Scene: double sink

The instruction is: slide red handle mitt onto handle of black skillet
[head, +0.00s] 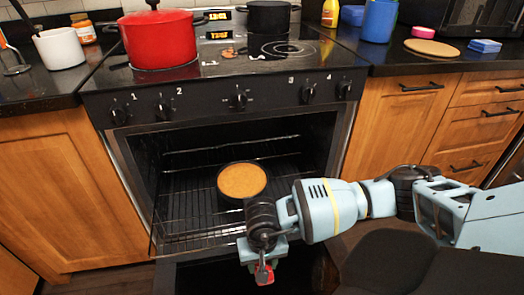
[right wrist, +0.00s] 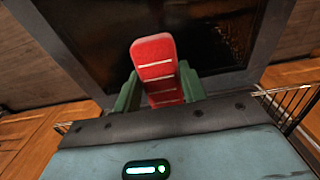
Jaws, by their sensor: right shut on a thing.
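The black skillet (head: 221,191) sits on the oven rack with a round orange-brown food filling it. Its handle is not visible; my right arm covers the area in front of it. My right gripper (head: 262,262) is low in front of the skillet, pointing downward. It is shut on the red handle mitt (head: 264,275). In the right wrist view, the mitt (right wrist: 154,62) is red with pale stripes and stands up between the green fingers of my gripper (right wrist: 160,88). The mitt is apart from the skillet's visible rim. My left gripper is not in view.
The oven is open, with its wire rack (head: 188,211) under the skillet and the lowered door (head: 195,278) in front. Above, a red pot (head: 158,42) and a black pot (head: 268,17) stand on the stovetop. Wooden cabinets (head: 400,120) flank the oven.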

